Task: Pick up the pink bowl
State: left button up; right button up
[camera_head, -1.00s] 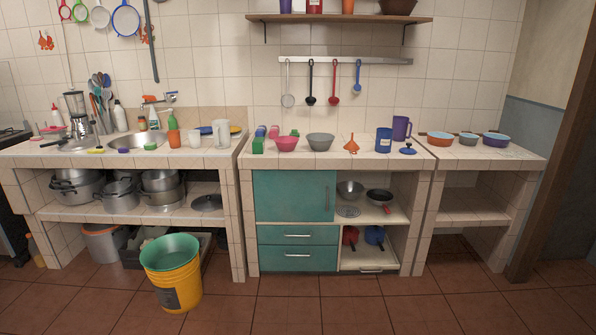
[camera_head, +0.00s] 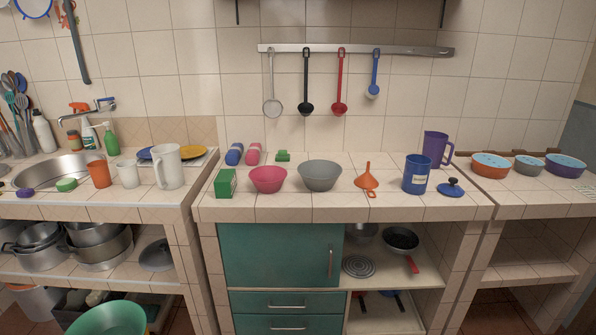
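The pink bowl (camera_head: 268,180) stands upright on the tiled counter (camera_head: 290,208) in the head view, left of the middle. A green box (camera_head: 225,183) stands just to its left and a grey bowl (camera_head: 320,175) just to its right. The pink bowl looks empty, and nothing covers it. Neither of my grippers is in view.
An orange funnel (camera_head: 367,178), a blue container (camera_head: 416,174) and a purple jug (camera_head: 436,148) stand further right. A blue bottle (camera_head: 235,154) and a pink bottle (camera_head: 253,153) lie behind the bowl. Utensils hang from a wall rail (camera_head: 355,50). The counter's front strip is clear.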

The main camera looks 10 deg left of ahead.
aim_at(267, 180)
jog(key=i+z, duration=0.25)
jog(key=i, duration=0.8)
